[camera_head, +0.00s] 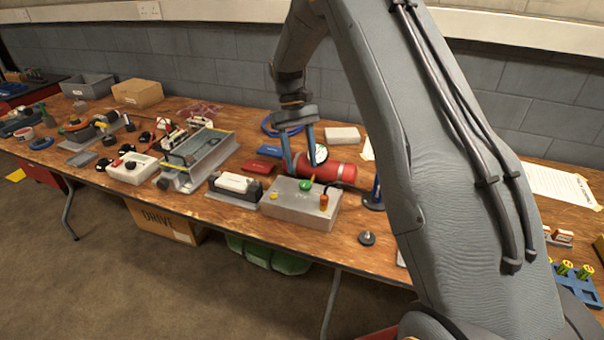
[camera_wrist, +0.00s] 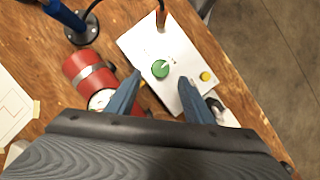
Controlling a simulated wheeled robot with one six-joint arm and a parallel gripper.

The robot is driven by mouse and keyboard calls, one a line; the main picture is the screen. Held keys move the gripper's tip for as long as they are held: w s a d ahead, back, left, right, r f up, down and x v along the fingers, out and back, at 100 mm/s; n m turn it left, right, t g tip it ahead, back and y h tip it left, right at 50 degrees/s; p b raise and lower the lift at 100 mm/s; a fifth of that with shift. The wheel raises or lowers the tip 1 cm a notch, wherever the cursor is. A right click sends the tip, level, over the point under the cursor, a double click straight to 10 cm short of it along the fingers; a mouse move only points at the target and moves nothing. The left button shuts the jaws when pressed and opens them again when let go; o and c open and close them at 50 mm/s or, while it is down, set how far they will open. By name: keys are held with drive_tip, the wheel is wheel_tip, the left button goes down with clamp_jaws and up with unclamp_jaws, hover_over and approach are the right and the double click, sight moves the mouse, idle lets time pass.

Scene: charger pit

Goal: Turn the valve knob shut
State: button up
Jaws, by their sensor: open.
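A round green knob (camera_head: 306,184) with a pale pointer line sits on top of a light grey box (camera_head: 290,212). I take it for the valve knob. In the wrist view the knob (camera_wrist: 160,69) shows whole, just beyond and between my fingertips, with its line pointing up and right. My gripper (camera_head: 301,168) is open and empty, its two blue fingers pointing down behind and above the box. In the wrist view my gripper (camera_wrist: 162,79) has one finger on each side of the knob's line; I cannot see contact.
On the box are an orange-tipped plug (camera_head: 324,203) with a dark cable and a yellow button (camera_wrist: 205,76). A red cylinder (camera_head: 335,172) with a gauge lies close behind the box. A blue post (camera_head: 376,190) stands to its right. A battery-like block (camera_head: 234,188) sits left.

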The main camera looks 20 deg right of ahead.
drive_tip(key=v, duration=0.3)
